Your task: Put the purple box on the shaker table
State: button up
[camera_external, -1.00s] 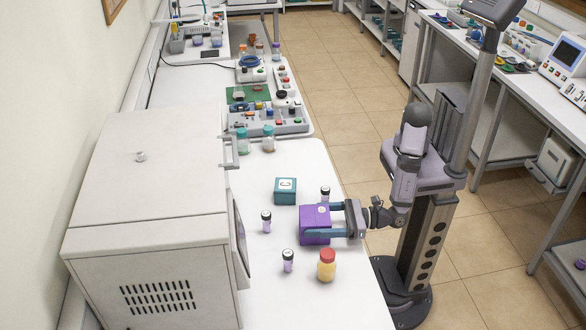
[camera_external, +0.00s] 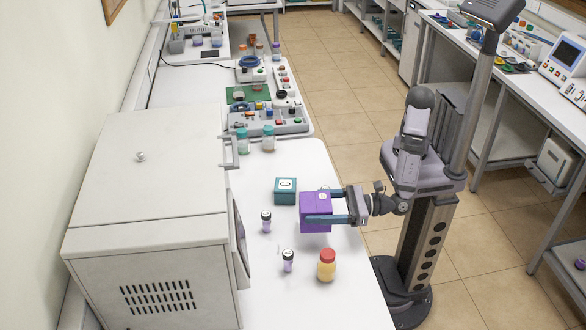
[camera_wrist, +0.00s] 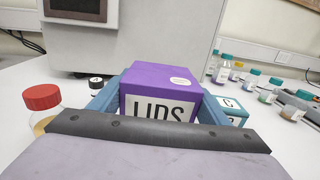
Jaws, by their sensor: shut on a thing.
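The purple box (camera_external: 315,212) is held between the two blue fingers of my gripper (camera_external: 316,204), over the white bench. It looks raised a little above the surface. In the wrist view the purple box (camera_wrist: 160,88) shows a white "LIDS" label on its near side and an oval sticker on top. My gripper (camera_wrist: 160,100) is shut on its left and right sides. I cannot tell for sure which device is the shaker table; a white device with a round blue top (camera_external: 251,68) stands farther back on the bench.
A teal box (camera_external: 285,191) stands just behind and left of the purple box. Small vials (camera_external: 266,222) and a red-capped jar (camera_external: 327,265) stand nearby. A large white oven (camera_external: 150,190) is at left. A grey rack (camera_external: 270,124) and teal-capped bottles (camera_external: 268,138) stand farther back.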

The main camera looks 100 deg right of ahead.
jog(key=shift+r, duration=2.3)
jog(key=shift+w+d, duration=0.1)
